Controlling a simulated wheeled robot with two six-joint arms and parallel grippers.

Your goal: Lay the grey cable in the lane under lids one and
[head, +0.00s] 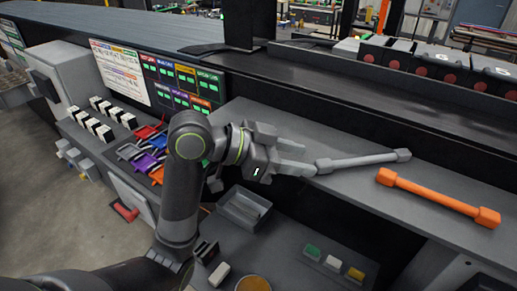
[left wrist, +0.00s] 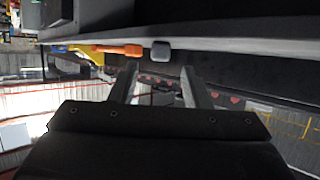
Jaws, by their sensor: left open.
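The grey cable (head: 363,160), a straight piece with a blocky end at each side, lies on the grey shelf (head: 280,118) in the head view. My left gripper (head: 310,161) is open at the cable's left end; I cannot tell whether it touches it. In the left wrist view a grey cable end (left wrist: 160,51) shows beyond the open left gripper (left wrist: 157,78), not visibly between the fingers. Dark numbered blocks (head: 440,70) with red discs stand in a row at the upper right; lid one is not identifiable. My right gripper is not in view.
An orange cable (head: 438,197) lies on the shelf to the right of the grey one. Below are a grey tray (head: 243,208) and green, white and yellow blocks (head: 333,263). Coloured clips (head: 150,140) and a label panel (head: 185,82) are at the left.

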